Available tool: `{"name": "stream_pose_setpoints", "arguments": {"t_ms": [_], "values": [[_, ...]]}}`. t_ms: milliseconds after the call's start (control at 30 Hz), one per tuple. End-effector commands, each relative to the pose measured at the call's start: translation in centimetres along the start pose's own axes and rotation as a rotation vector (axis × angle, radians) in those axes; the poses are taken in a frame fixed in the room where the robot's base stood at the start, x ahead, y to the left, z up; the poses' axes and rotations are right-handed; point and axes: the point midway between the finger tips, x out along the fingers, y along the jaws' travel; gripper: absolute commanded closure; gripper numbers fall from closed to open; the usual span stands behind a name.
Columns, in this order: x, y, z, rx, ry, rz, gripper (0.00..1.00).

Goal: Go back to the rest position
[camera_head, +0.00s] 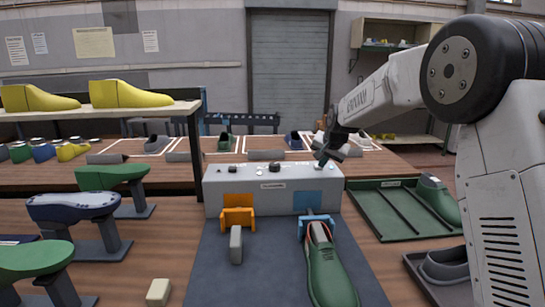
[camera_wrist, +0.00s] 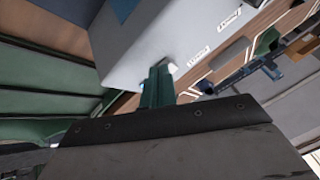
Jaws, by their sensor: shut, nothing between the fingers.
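My gripper (camera_head: 324,158) is shut and empty. In the head view it hangs at the right end of the grey control box (camera_head: 225,192), close to its top edge. I cannot tell whether it touches the box. In the wrist view the fingers (camera_wrist: 158,82) are together, with a small pale piece by their tips and the grey box beyond. A green shoe (camera_head: 328,270) lies on the dark mat below, its near end cut off by the frame. Its far end is at the blue bracket (camera_head: 317,222).
An orange bracket (camera_head: 238,218) and a grey post (camera_head: 236,245) stand left of the shoe. A green tray (camera_head: 385,208) with a green last (camera_head: 437,197) lies at right. Several lasts on stands fill the left. Yellow lasts (camera_head: 125,95) sit on a raised shelf.

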Motion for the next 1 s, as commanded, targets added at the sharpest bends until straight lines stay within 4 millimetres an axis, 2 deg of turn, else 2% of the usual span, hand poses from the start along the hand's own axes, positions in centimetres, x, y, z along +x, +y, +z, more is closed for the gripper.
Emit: {"name": "stream_pose_setpoints", "arguments": {"t_ms": [33, 167, 267, 500, 700, 900, 1000], "values": [[-1.0, 1.2, 2.0, -0.037, -0.05, 0.029, 1.0], [-4.7, 4.3, 7.0, -0.138, -0.174, 0.095, 1.0], [-8.4, 6.6, 10.8, -0.209, -0.26, 0.133, 1.0], [-18.8, 12.9, 20.8, -0.365, -0.44, 0.195, 1.0], [-25.9, 18.0, 28.8, -0.459, -0.537, 0.222, 1.0], [-30.7, 22.5, 35.7, -0.51, -0.564, 0.233, 1.0], [-32.0, 23.9, 37.8, -0.515, -0.539, 0.231, 1.0]]}}
